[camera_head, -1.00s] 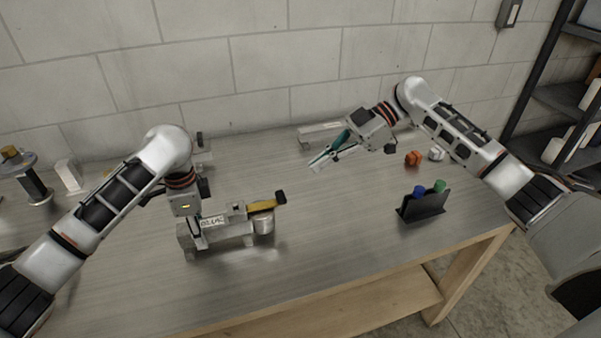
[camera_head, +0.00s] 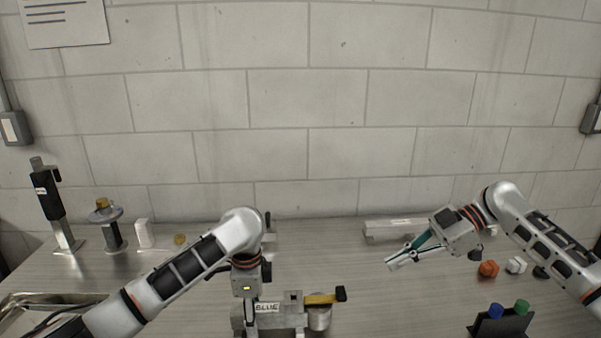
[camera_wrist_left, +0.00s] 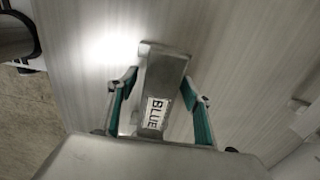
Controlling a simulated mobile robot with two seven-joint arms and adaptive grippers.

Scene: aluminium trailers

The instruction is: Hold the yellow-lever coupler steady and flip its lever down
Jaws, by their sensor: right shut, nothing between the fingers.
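The coupler (camera_head: 280,316) is a grey metal body with a "BLUE" label, lying on the table at the bottom of the head view. Its yellow lever (camera_head: 322,298) with a black tip sticks out to the right, roughly level, above a round metal end (camera_head: 319,318). My left gripper (camera_head: 250,328) reaches down over the coupler's left part. In the left wrist view its teal-padded fingers (camera_wrist_left: 160,88) straddle the labelled coupler body (camera_wrist_left: 166,68), with gaps beside it. The lever is not visible there. My right gripper (camera_head: 390,264) is shut and empty, well right of the lever.
A grey bar-like part (camera_head: 385,232) lies behind my right gripper. An orange piece (camera_head: 488,268), a white piece (camera_head: 516,265) and a black holder (camera_head: 502,325) stand at right. Stands are at far left. The table between lever and right gripper is clear.

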